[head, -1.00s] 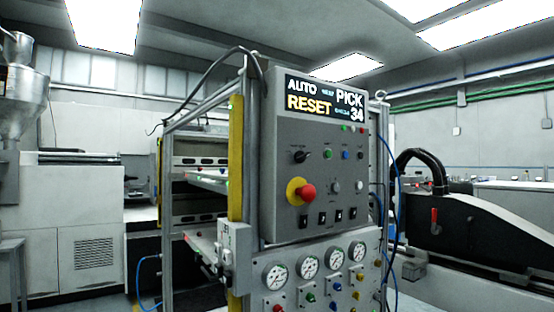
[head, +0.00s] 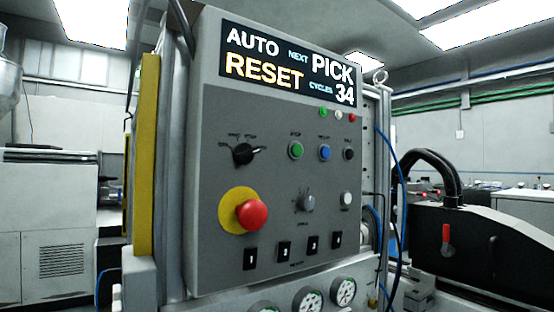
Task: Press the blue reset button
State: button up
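The blue button (head: 325,152) is small and round with a light ring. It sits on the upper middle-right of the grey control panel (head: 215,190). A green button (head: 295,150) is just to its left and a black knob (head: 348,154) just to its right. The display (head: 290,65) above reads AUTO, RESET, NEXT PICK and CYCLES 34. My gripper is not in view, and nothing touches the blue button.
A red emergency stop (head: 252,214) on a yellow base juts from the panel's lower left. A black selector (head: 243,153), a grey knob (head: 307,203) and several rocker switches (head: 283,251) share the panel. A blue cable (head: 392,155) hangs at its right. Black machinery (head: 490,240) stands farther right.

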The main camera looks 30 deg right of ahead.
aim_at(324, 151)
jog(key=i+l, duration=0.1)
jog(key=l, duration=0.3)
jog(key=i+l, duration=0.1)
jog(key=l, duration=0.3)
jog(key=i+l, duration=0.1)
jog(key=l, duration=0.25)
jog(key=i+l, duration=0.15)
jog(key=l, duration=0.25)
jog(key=u, duration=0.05)
